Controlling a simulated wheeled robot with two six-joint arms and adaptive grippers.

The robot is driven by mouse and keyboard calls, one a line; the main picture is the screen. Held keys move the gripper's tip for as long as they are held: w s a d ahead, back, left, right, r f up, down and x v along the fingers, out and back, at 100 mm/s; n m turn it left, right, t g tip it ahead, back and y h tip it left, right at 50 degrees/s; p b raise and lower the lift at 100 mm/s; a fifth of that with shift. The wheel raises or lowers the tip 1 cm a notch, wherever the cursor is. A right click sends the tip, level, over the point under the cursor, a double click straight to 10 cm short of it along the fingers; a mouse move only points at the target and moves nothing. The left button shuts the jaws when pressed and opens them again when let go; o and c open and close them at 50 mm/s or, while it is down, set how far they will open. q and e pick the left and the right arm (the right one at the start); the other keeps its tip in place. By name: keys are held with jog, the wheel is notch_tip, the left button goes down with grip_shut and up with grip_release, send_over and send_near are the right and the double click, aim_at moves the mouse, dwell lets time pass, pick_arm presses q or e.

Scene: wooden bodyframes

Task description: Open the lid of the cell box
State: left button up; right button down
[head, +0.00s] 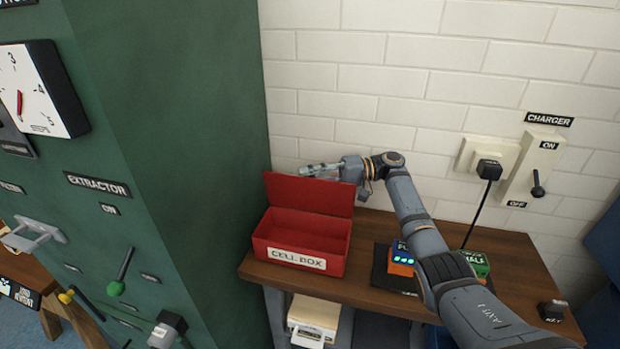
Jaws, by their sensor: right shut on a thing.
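The red cell box (297,256) stands on the left part of the wooden table, its white "CELL BOX" label facing me. Its lid (307,193) stands up at the back edge, so the box is open and its inside shows, with nothing visible in it. My right arm comes in from the lower right. My right gripper (319,169) is at the top edge of the raised lid, shut on the lid; the lid hides part of the fingers. My left gripper is not in view.
The wooden table (373,222) also holds a charger dock with an orange block (400,261) and a green box (475,264), partly behind my arm. A wall charger switch (538,172) is at the right. The green extractor cabinet (200,150) rises close to the box's left.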

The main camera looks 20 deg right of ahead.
jog(key=c, duration=1)
grip_release()
jog(key=shift+c, duration=0.2)
jog(key=shift+d, duration=0.15)
jog(key=v, duration=0.7)
jog(key=shift+d, duration=0.2)
